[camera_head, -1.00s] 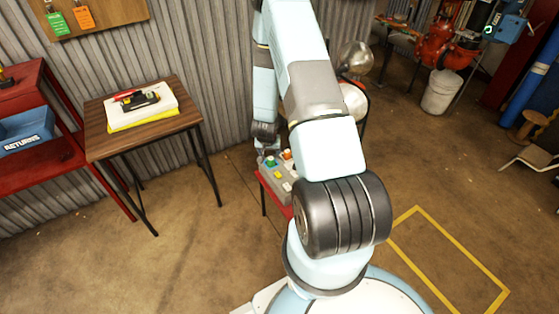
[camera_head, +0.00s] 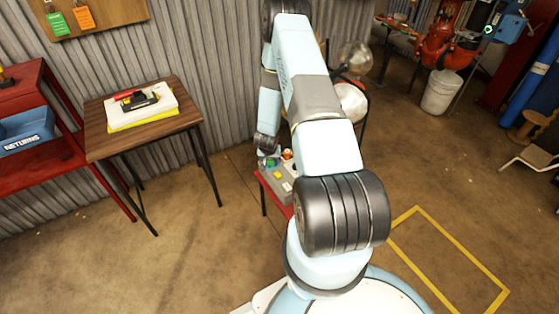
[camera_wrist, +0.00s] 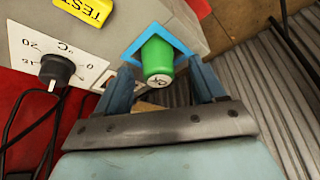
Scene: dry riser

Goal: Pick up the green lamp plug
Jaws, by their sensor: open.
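The green lamp plug (camera_wrist: 158,62) sits in a blue-framed square on a grey box (camera_wrist: 120,30) in the wrist view, its end marked "OK". My gripper (camera_wrist: 164,80) is open, with one finger on each side of the plug. Whether the fingers touch it cannot be told. In the head view the green plug (camera_head: 270,162) shows small on the grey box (camera_head: 281,182), which stands on a red stand; my arm hides part of both.
The box also bears a black dial knob (camera_wrist: 57,70) and a yellow TEST label (camera_wrist: 84,10). Dark cables hang at the left of the wrist view. A corrugated wall (camera_head: 225,80) stands close behind. A wooden table (camera_head: 150,138) is at the left.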

